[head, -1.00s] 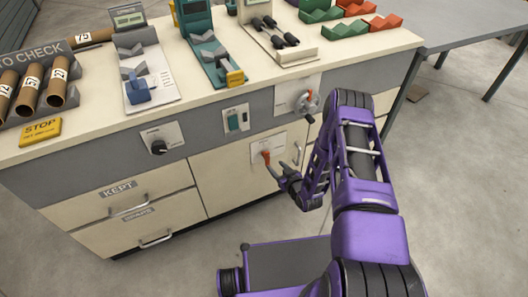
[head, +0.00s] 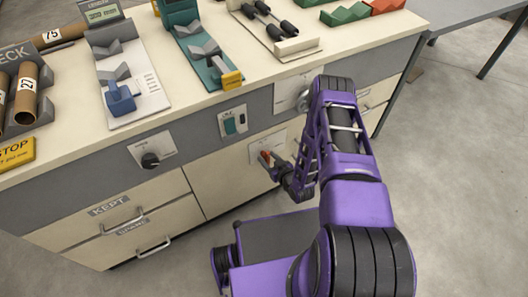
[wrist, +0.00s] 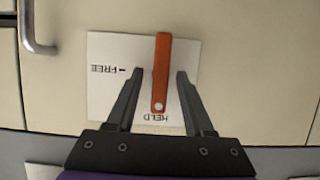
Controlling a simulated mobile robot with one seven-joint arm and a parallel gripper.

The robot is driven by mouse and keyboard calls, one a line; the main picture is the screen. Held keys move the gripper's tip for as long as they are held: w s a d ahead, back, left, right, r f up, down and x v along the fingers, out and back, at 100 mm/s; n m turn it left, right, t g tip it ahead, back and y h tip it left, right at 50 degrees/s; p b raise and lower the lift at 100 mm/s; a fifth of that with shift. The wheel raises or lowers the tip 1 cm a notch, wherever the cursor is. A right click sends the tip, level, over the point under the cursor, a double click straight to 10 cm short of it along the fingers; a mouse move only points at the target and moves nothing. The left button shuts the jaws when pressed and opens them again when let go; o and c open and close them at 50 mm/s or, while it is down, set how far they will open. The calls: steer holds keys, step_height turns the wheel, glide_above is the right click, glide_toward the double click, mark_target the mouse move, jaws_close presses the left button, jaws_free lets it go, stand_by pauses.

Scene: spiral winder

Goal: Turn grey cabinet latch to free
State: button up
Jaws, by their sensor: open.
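The latch is an orange-red lever (wrist: 162,60) on a white plate (wrist: 103,103) fixed to a cabinet door. The plate reads FREE at the left and HELD at the bottom, both upside down in the wrist view. The lever lies lengthwise, its end with a pale dot beside HELD. My gripper (wrist: 158,76) is open, one finger on each side of the lever, with a visible gap on both sides. In the head view the lever (head: 265,155) is partly hidden behind my gripper (head: 272,163).
A metal door handle (wrist: 37,35) is at the upper left of the wrist view. A black knob (head: 150,160) and a green switch (head: 233,122) sit on the grey panel. The KEPT drawer (head: 108,210) is at the left.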

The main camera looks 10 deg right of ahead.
steer(key=shift+w+a+f, duration=0.1)
steer(key=shift+w, duration=0.15)
jaws_close()
stand_by(0.3)
